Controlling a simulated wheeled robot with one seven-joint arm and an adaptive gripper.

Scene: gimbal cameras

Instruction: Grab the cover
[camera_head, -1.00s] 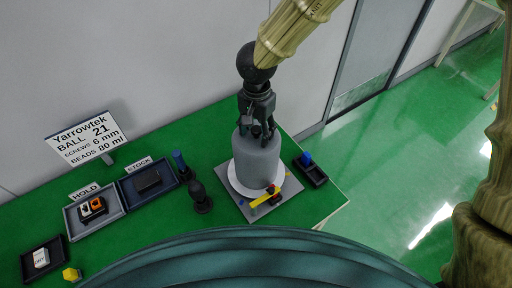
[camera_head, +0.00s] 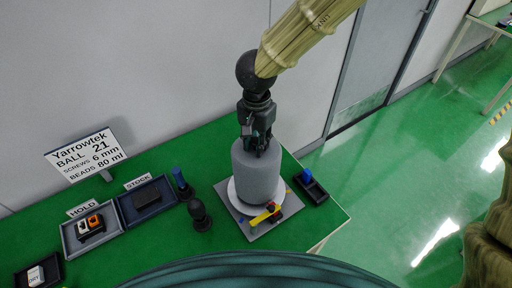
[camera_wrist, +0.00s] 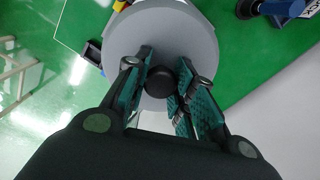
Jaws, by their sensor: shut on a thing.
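The cover is a grey cylinder (camera_head: 257,176) with a dark round knob (camera_wrist: 160,81) on top. It stands upright over a white round plate (camera_head: 236,199) on a grey square base. My gripper (camera_head: 258,147) points down at the top of the cover. In the wrist view my gripper (camera_wrist: 160,88) has its teal-padded fingers on both sides of the knob, shut on it. Whatever is under the cover is hidden.
A yellow bar with a red part (camera_head: 265,213) lies at the base's front. A small tray with a blue piece (camera_head: 310,184) is to the right. Left are a dark knobbed post (camera_head: 199,214), the STOCK tray (camera_head: 127,209) and HOLD tray (camera_head: 69,240). The wall is behind.

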